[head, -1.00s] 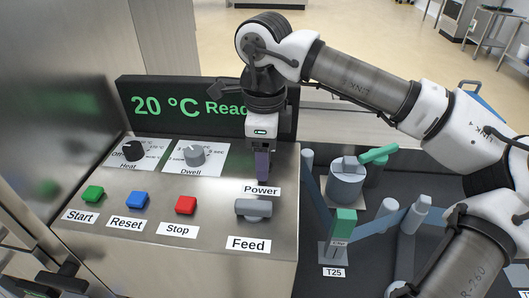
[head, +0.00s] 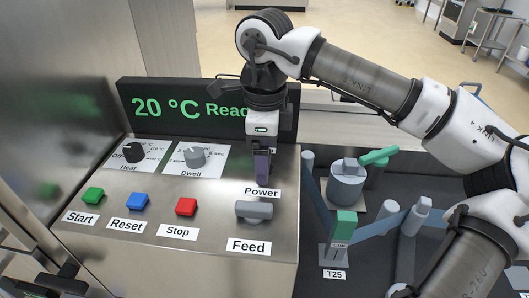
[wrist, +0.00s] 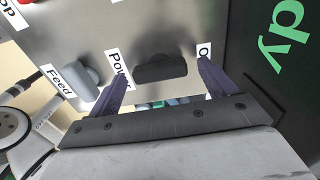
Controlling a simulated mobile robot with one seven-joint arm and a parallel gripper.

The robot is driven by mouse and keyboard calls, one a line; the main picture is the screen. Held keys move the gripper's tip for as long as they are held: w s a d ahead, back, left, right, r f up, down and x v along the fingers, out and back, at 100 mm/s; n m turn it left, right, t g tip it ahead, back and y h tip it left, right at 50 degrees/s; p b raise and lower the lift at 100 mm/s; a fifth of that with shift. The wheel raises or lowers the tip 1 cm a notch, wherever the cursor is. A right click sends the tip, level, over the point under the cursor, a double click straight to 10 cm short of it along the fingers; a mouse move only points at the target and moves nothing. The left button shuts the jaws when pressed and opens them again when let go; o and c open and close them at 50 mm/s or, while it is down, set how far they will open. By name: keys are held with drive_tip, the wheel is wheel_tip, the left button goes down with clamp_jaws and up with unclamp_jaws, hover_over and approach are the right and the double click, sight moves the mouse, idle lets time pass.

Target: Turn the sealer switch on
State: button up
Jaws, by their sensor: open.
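The sealer's power switch is a dark, rounded handle (wrist: 160,68) on the steel panel in the wrist view, between the "Power" label (wrist: 118,70) and a partly covered label. My gripper (wrist: 160,85) is open, with one purple finger on each side of the switch. I cannot tell whether the fingers touch it. In the head view my gripper (head: 262,180) points down just above the "Power" label (head: 262,192) and hides the switch.
The grey Feed handle (head: 253,211) is close in front of my gripper. Start, Reset and Stop buttons (head: 186,207) lie left, with Heat and Dwell knobs (head: 194,156) behind them. The display (head: 165,106) stands at the back. Grey and green fittings (head: 346,185) stand right.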

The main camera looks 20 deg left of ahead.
wheel_tip(320, 180, up, 13)
idle(0.3)
drive_tip(key=shift+r, duration=0.1)
